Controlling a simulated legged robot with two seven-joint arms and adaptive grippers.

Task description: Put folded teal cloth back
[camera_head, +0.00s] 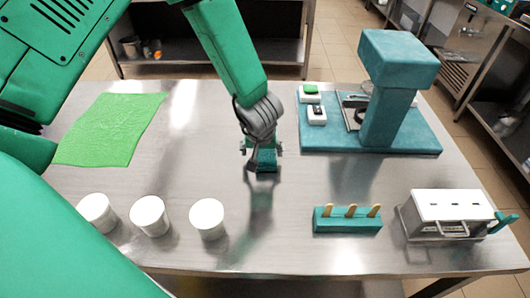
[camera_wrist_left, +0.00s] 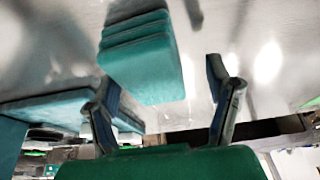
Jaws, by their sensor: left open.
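The folded teal cloth (camera_head: 266,163) is a small stack of layers near the middle of the steel table. In the head view it is right at the tips of my left gripper (camera_head: 262,151), which partly hides it. In the left wrist view the cloth (camera_wrist_left: 140,55) shows large, its folded layers visible. There the two fingers of my left gripper (camera_wrist_left: 162,82) are spread wide, with the cloth ahead of and between them, nearer the left finger. I cannot tell whether a finger touches it. My right gripper is not in view.
A light green sheet (camera_head: 110,129) lies at the table's left. Three white cups (camera_head: 150,216) stand at the front left. A teal stick holder (camera_head: 347,220) and a white lidded machine (camera_head: 446,212) are front right. A teal stand machine (camera_head: 385,100) is back right.

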